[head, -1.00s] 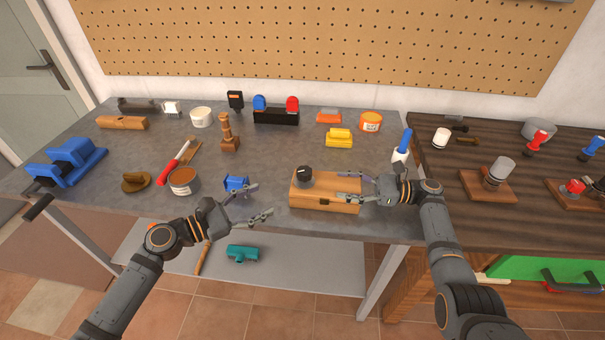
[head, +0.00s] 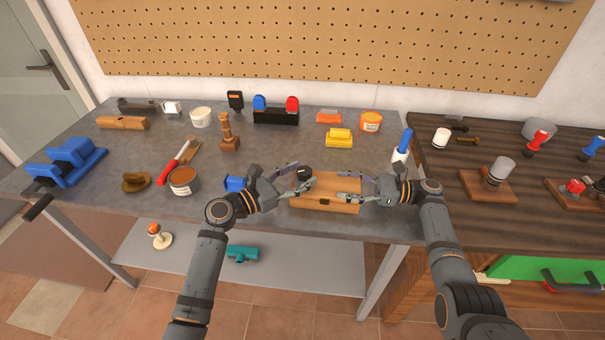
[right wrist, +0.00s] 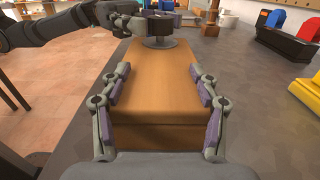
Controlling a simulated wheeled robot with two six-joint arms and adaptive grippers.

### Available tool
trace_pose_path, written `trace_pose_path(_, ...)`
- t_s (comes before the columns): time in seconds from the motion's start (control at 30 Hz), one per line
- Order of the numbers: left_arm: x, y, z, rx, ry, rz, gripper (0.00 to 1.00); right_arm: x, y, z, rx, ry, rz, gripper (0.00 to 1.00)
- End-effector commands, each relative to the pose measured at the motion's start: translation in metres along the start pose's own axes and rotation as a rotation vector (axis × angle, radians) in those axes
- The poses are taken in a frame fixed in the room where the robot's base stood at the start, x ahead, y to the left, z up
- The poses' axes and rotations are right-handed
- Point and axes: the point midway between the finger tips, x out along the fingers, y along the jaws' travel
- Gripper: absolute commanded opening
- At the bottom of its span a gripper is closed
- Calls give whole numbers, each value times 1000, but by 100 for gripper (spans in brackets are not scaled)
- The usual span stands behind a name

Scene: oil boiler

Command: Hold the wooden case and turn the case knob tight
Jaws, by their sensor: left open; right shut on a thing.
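The wooden case (head: 325,200) lies near the front edge of the grey workbench; it also fills the middle of the right wrist view (right wrist: 160,85). My right gripper (head: 357,189) is shut on the right end of the case, one finger along each side. My left gripper (head: 296,178) is open at the knob, with its fingers on either side of it. Whether the fingers touch the knob cannot be told.
A blue clamp-like part (head: 234,184) stands left of the case, partly behind my left gripper. A yellow block (head: 339,138) and a blue-handled tool (head: 402,147) stand behind and to the right. Bare bench surface lies behind the case.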

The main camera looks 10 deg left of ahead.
Motion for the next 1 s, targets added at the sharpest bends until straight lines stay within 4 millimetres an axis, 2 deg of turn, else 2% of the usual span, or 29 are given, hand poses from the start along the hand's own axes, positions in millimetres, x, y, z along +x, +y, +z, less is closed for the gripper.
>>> trace_pose_path(0.13,11,-1,0,1,-1,-1,61,0,0,0,0,0,0,15)
trace_pose_path(0.4,12,-1,0,1,1,-1,60,0,0,0,0,0,0,15)
trace_pose_path(0.8,11,0,0,1,1,-1,6,0,0,0,0,0,0,15)
trace_pose_path(0.9,12,0,-1,1,3,-19,6,0,0,0,0,0,0,15)
trace_pose_path(1.0,12,2,-1,3,7,-112,6,0,0,0,0,0,0,15)
